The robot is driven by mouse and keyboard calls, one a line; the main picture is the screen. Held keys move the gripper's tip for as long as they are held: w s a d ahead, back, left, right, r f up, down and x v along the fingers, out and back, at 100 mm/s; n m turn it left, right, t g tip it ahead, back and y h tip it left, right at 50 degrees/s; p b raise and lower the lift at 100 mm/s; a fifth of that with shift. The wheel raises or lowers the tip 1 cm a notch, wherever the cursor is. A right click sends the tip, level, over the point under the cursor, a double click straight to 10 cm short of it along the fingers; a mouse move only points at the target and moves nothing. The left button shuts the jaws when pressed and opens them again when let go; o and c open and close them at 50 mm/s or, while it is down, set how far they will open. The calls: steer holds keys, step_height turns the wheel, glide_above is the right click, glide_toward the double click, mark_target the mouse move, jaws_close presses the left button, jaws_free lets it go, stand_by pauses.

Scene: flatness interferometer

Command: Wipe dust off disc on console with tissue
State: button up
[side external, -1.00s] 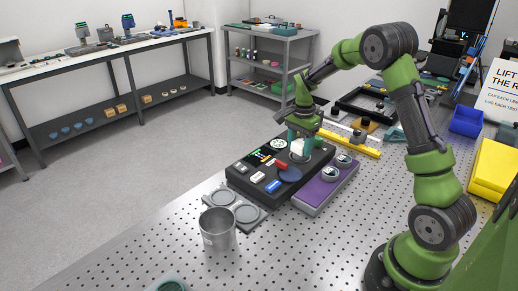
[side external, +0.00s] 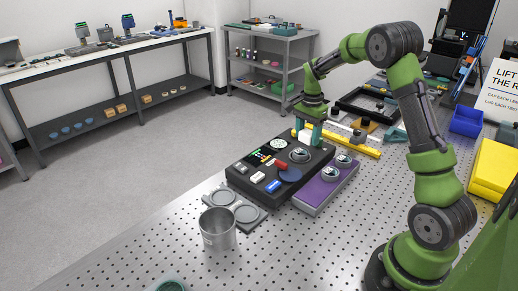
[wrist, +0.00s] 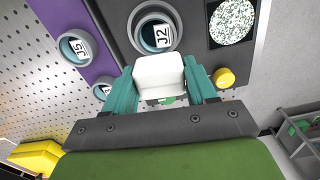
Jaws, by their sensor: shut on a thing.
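The black console (side external: 240,178) stands on the perforated table. A round holder labelled J2 (wrist: 156,35) is on it and also shows in the side view (side external: 299,155). A speckled black-and-white disc (wrist: 232,22) lies on its top, also in the side view (side external: 278,144). I cannot tell which disc carries dust. My gripper (side external: 308,135) is shut on a white tissue (wrist: 160,76), held between the teal fingers. It is above the console's back end, apart from J2.
A purple block (side external: 318,194) with round holders, one labelled J5 (wrist: 75,47), stands beside the console. A yellow knob (wrist: 224,77) is near my fingers. A metal bin (side external: 217,230) and a grey two-ring tray (side external: 236,206) are in front. A yellow bar (side external: 350,145) lies behind.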

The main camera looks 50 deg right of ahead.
steer(key=shift+r, duration=2.8)
